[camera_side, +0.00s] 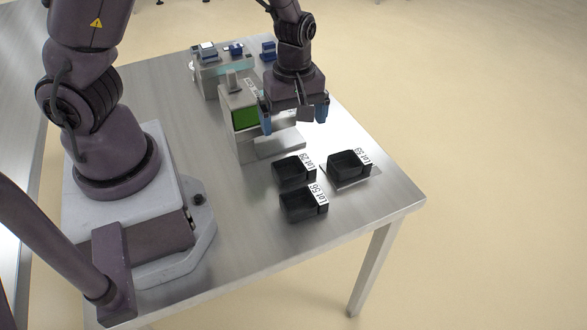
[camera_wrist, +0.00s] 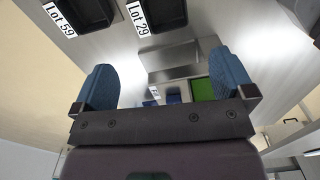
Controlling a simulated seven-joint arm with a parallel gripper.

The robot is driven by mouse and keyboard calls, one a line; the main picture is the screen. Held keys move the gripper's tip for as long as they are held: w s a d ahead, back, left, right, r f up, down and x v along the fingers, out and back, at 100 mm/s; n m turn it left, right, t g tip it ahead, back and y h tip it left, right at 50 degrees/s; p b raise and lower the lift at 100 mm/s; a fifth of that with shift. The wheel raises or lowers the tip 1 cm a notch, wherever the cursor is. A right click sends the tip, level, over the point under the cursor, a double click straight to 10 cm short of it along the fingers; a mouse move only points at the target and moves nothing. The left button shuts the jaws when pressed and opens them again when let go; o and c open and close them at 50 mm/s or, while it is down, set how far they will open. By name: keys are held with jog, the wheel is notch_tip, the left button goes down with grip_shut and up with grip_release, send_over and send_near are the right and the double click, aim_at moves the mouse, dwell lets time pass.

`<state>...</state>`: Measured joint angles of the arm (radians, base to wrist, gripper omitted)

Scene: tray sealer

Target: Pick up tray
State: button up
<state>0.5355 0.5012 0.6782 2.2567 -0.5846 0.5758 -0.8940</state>
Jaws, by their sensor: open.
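Three small black trays with white lot labels are near the table's front right corner. The tray labelled Lot 29 (camera_side: 289,174) is at the left, the Lot 59 tray (camera_side: 346,165) at the right, and the Lot 56 tray (camera_side: 300,206) nearest the side camera. My gripper (camera_side: 294,120) is open and empty, its blue fingers apart, above the table behind the trays and by the sealer. In the wrist view, parts of the Lot 59 tray (camera_wrist: 88,12) and the Lot 29 tray (camera_wrist: 162,14) show beyond the open fingers (camera_wrist: 165,88). The Lot 56 tray is not visible there.
The tray sealer (camera_side: 245,118), with a green screen, stands close to the left of my gripper. Another device (camera_side: 208,68) with blue parts and a small blue item (camera_side: 268,50) stand farther back. The table's front is clear.

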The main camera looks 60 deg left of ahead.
aim_at(293, 166)
jog(key=shift+n, duration=0.5)
notch_tip(293, 166, down, 13)
jog(key=shift+d+r, duration=0.1)
jog(key=shift+d, duration=0.05)
jog(key=c, duration=0.7)
